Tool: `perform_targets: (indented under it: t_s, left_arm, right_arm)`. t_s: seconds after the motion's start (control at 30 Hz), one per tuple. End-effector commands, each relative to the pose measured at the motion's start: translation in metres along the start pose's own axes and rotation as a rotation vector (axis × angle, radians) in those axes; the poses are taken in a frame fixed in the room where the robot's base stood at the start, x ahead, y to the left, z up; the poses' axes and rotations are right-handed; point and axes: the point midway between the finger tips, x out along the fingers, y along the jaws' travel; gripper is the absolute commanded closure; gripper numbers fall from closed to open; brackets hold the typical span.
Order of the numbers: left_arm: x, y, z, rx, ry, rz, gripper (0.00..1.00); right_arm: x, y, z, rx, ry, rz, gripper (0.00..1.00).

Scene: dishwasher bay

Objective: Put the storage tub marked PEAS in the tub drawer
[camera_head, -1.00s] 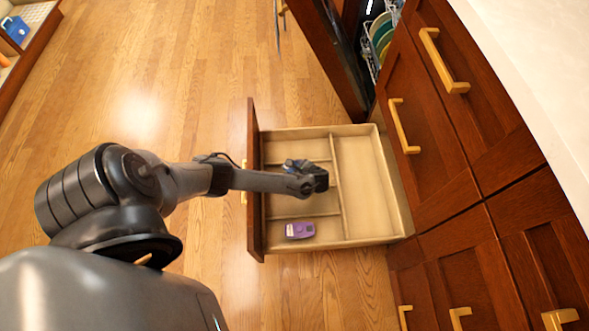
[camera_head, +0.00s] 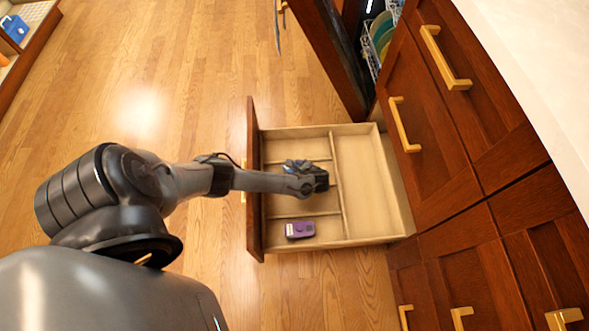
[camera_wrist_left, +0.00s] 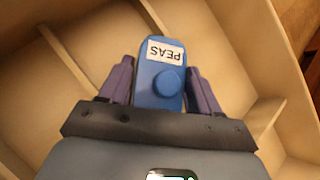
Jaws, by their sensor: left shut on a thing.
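The blue storage tub (camera_wrist_left: 160,75) carries a white label reading PEAS, upside down in the left wrist view. My left gripper (camera_wrist_left: 160,90) is shut on it, with one finger on each side. In the head view, my left gripper (camera_head: 315,180) is over the open drawer (camera_head: 375,190), at its middle compartment; the tub there is mostly hidden behind the arm. I cannot tell if the tub touches the drawer floor. A purple tub (camera_head: 300,230) with a white label lies in the drawer's near left compartment. My right gripper is not in view.
The drawer has wooden dividers and a wide, empty right compartment. Closed cabinet fronts (camera_head: 455,240) stand to the right. An open dishwasher bay with dishes (camera_head: 382,35) is at the top. The wooden floor (camera_head: 150,60) on the left is clear.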

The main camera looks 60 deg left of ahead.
Motion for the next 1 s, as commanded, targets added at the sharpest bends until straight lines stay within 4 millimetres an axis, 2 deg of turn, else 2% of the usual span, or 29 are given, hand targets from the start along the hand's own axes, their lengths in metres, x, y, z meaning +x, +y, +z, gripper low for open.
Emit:
perform_targets:
  t_s: [0.03, 0.2, 0.5, 0.63, 0.77, 1.0]
  left_arm:
    - [0.0, 0.0, 0.0, -0.001, 0.0, 0.0, 0.34]
    - [0.0, 0.0, 0.0, 0.0, 0.0, 0.0, 0.08]
    - [-0.001, 0.0, 0.0, 0.001, 0.0, 0.0, 0.07]
    - [-0.008, -0.001, 0.001, 0.001, 0.001, 0.0, 0.07]
    - [-0.025, -0.001, 0.003, 0.002, 0.001, 0.0, 0.07]
    - [-0.066, -0.002, 0.004, 0.001, 0.002, -0.001, 0.07]
  right_arm:
    - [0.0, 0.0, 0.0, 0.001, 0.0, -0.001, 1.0]
    - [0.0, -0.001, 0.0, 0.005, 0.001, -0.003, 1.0]
    - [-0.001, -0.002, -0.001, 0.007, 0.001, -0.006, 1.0]
    - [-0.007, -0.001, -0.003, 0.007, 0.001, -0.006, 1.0]
    - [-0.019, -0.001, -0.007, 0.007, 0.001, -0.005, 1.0]
    - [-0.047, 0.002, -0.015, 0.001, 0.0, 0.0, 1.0]
